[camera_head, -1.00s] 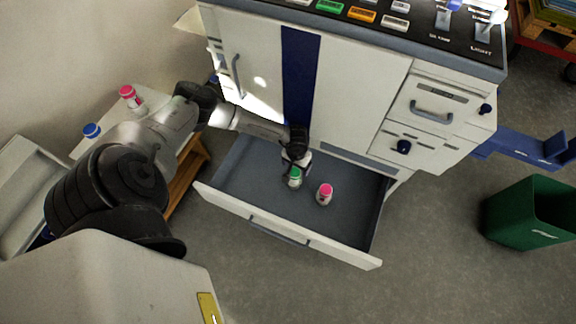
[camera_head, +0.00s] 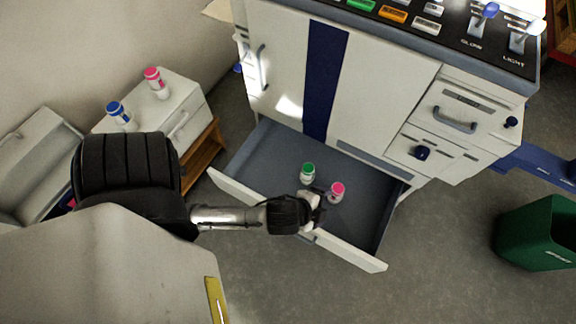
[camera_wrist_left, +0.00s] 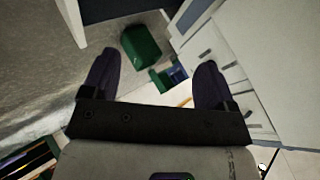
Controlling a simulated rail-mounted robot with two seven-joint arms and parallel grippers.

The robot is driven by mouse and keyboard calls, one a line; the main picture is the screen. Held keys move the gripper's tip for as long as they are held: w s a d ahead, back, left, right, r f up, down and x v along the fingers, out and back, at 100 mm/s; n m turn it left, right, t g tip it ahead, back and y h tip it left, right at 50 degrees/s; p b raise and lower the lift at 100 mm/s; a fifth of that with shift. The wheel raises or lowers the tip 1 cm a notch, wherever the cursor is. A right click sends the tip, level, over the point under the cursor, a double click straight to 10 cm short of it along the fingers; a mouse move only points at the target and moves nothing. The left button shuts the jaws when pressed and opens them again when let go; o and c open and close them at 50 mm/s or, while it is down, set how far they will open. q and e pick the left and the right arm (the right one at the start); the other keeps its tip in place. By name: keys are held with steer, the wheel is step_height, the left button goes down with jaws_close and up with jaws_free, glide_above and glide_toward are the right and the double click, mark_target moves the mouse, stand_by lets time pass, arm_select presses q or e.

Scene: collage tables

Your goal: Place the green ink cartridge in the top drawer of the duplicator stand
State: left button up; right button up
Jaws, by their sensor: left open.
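The green ink cartridge (camera_head: 307,173), a small white bottle with a green cap, stands upright in the open drawer (camera_head: 260,155) of the duplicator stand (camera_head: 370,90). A pink-capped cartridge (camera_head: 337,191) stands in the same drawer, to its right and nearer the front. My left gripper (camera_head: 318,203) is at the drawer's front side, close to the pink-capped cartridge and apart from the green one. In the left wrist view its two fingers (camera_wrist_left: 155,82) are spread wide with nothing between them. My right gripper is not in view.
A small white cabinet (camera_head: 190,118) at the left carries a blue-capped cartridge (camera_head: 120,115) and another pink-capped one (camera_head: 156,83). A green bin (camera_head: 540,235) stands on the floor at the right. The floor in front of the drawer is free.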

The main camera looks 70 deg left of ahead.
arm_select(q)
steer(key=s+d+n+g+h, duration=0.1)
steer(key=s+n+g, duration=0.4)
steer(key=s, duration=0.5)
steer(key=shift+s+f+n+h, duration=0.3)
steer(key=shift+n+h, duration=0.3)
steer(key=shift+n, duration=0.3)
